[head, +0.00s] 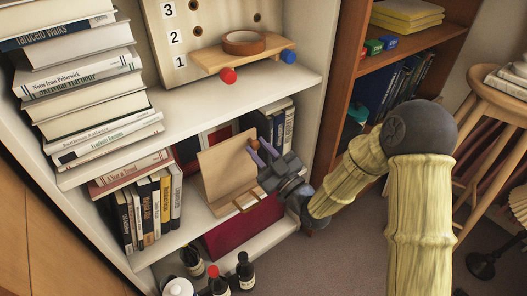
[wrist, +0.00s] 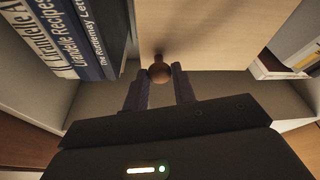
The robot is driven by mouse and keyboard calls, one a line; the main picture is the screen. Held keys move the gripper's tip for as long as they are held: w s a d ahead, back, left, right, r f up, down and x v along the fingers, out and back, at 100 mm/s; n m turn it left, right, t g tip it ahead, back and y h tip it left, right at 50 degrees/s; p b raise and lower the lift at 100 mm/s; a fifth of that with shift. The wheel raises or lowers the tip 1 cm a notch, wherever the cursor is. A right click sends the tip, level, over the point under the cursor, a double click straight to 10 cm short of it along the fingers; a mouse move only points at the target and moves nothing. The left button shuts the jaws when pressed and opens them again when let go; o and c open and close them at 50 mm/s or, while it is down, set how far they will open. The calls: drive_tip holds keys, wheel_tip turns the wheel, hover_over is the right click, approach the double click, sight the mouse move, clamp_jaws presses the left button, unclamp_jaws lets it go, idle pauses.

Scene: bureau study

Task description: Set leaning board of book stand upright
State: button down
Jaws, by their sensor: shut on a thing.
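The book stand's board (head: 222,168) is a pale wooden panel on the lower shelf, tilted in the head view. It fills the upper middle of the wrist view (wrist: 215,30). A small round brown knob (wrist: 159,73) sits on the board's face near its edge. My gripper (head: 256,152) reaches in from the right. Its two fingers (wrist: 159,78) are shut on the knob, one on each side. A small wooden piece (head: 247,202), perhaps part of the stand's base, shows below the board; my gripper partly hides this area.
Books stand left (head: 150,212) and right (head: 279,122) of the board. A dark red box (head: 245,228) is below. The shelf above (head: 215,103) carries a wooden cart with a tape roll (head: 244,42). Bottles (head: 244,270) stand low in front. A wooden stool (head: 500,95) is at right.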

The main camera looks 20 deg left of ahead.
drive_tip(key=c, duration=1.1)
unclamp_jaws()
drive_tip(key=shift+s+f, duration=0.1)
drive_tip(key=shift+s, duration=0.1)
drive_tip(key=shift+c, duration=0.2)
drive_tip(key=shift+d, duration=0.15)
drive_tip(key=p+v, duration=0.7)
drive_tip(key=v, duration=1)
drive_tip(key=shift+p, duration=0.4)
drive_tip(key=shift+s, duration=0.15)
